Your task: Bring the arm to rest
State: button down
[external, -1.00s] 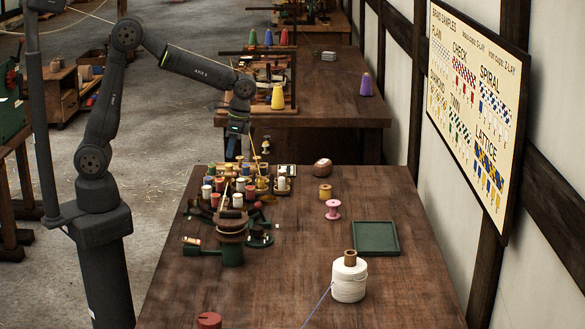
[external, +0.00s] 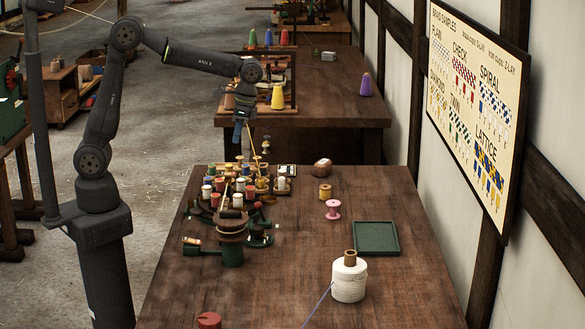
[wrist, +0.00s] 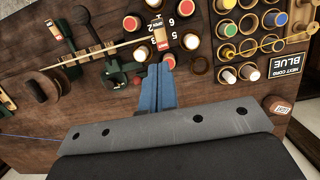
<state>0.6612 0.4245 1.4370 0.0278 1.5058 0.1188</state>
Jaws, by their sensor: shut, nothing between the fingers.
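My gripper (external: 239,132) hangs pointing down above the far left part of the near table (external: 300,270), clear of the bobbins. In the wrist view its blue fingers (wrist: 160,88) lie side by side, shut and empty. Below it stands the braiding machine (external: 231,240) with its cluster of coloured bobbins (external: 238,184). The wrist view shows numbered bobbins (wrist: 132,24) and a bobbin rack (wrist: 250,47) beyond and to the right of the fingers.
A green tray (external: 376,238), a white cord spool (external: 349,280), a pink spool (external: 333,209) and a wooden spool (external: 325,191) stand to the right. A red knob (external: 209,320) is at the front edge.

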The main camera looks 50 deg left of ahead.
jog(key=x, duration=0.3)
jog(key=shift+s+a+f, duration=0.1)
jog(key=shift+f, duration=0.3)
jog(key=s+a+v, duration=0.1)
jog(key=v, duration=0.4)
send_over(228, 173)
jog(key=w+d, duration=0.3)
jog(key=shift+s+r, duration=0.25)
jog(key=shift+r, duration=0.1)
jog(key=c, duration=1.7)
grip_release()
jog(key=shift+a+r, duration=0.15)
jog(key=o, duration=0.4)
jog(key=shift+t+h, duration=0.8)
jog(key=s+a+r, duration=0.1)
jog(key=r, duration=0.1)
jog(key=s+a+r, duration=0.1)
jog(key=r, duration=0.1)
jog(key=shift+s+a, duration=0.3)
notch_tip(228, 173, down, 17)
jog(key=shift+f, duration=0.1)
